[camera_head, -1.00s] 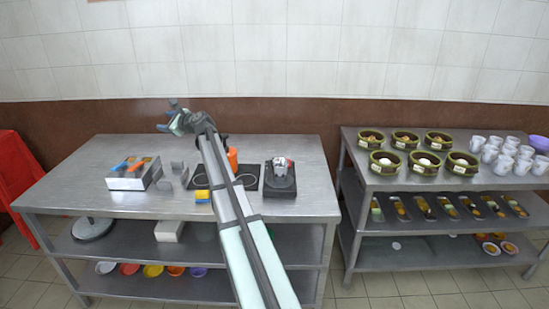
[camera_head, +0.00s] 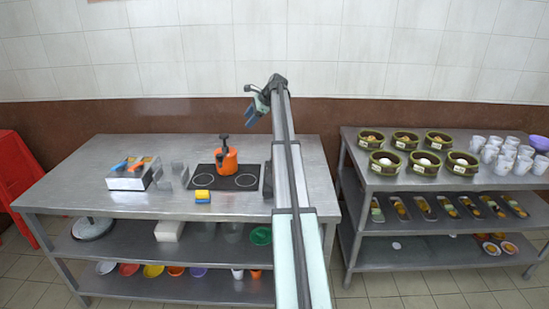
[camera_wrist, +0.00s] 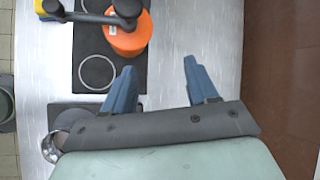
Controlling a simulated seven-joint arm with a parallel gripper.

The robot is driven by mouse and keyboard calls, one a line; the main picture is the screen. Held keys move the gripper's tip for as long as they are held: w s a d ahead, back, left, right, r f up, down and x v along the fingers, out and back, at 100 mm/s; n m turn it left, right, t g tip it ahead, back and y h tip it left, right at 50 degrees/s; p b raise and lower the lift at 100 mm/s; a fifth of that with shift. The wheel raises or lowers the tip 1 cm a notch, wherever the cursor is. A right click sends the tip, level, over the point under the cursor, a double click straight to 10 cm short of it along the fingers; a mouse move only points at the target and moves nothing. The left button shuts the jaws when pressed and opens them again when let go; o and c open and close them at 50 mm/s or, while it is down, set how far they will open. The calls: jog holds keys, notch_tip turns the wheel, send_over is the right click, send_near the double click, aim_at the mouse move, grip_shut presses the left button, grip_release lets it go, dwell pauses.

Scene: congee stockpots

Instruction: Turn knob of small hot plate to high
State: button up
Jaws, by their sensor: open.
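The small hot plate is a dark unit mostly hidden behind my arm in the head view; only its left edge (camera_head: 267,182) shows. In the wrist view a dark part of it (camera_wrist: 68,108) shows at lower left, beside a shiny metal item (camera_wrist: 55,145). I cannot make out its knob in either current view. My gripper (camera_wrist: 162,76) is open, its two blue fingers apart with nothing between them. In the head view my gripper (camera_head: 252,104) is raised above the back of the metal table.
A black two-ring cooktop (camera_head: 246,181) with an orange pot (camera_head: 227,162) on it is left of the hot plate. A second table (camera_head: 350,150) holds baskets and cups at right.

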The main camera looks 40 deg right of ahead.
jog(key=s+d+f+n+g, duration=0.1)
jog(key=s+d+f+g, duration=0.4)
jog(key=s+d, duration=0.55)
jog(key=x, duration=0.9)
jog(key=s+x, duration=0.1)
jog(key=x, duration=0.3)
jog(key=shift+w+a+f, duration=0.1)
jog(key=shift+a+f, duration=0.2)
jog(key=shift+a, duration=0.15)
jog(key=c, duration=1)
jog(key=shift+c, duration=0.2)
